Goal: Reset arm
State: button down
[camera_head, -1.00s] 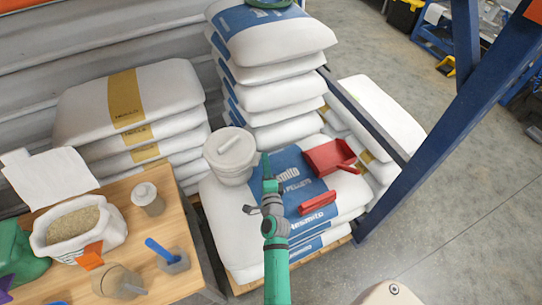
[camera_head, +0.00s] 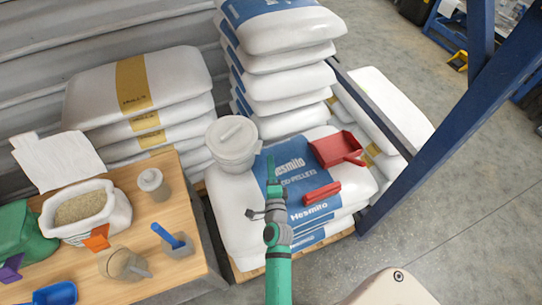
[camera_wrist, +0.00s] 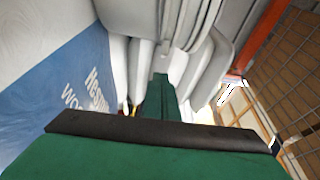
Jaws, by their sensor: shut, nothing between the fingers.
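My arm reaches up from the bottom middle of the head view, over the blue and white pellet sacks (camera_head: 300,165). My gripper (camera_head: 270,162) is at its upper end, thin and green, with the fingers together and nothing visible between them. In the wrist view my gripper (camera_wrist: 160,85) points toward the stacked sacks and also looks closed. A white lidded bucket (camera_head: 233,150) stands on the sacks just left of my gripper. A red scoop (camera_head: 334,148) and a red bar-shaped piece (camera_head: 322,193) lie on the sacks to its right.
A wooden table (camera_head: 170,205) at left holds an open sack of grain (camera_head: 82,213), a jar (camera_head: 153,184), and a blue-handled tool (camera_head: 170,237). Tall sack stacks (camera_head: 280,70) rise behind. A blue rack post (camera_head: 450,125) stands at right, with clear floor (camera_head: 475,215) beyond it.

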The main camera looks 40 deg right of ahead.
jog(key=v, duration=0.4)
jog(key=shift+a, duration=0.1)
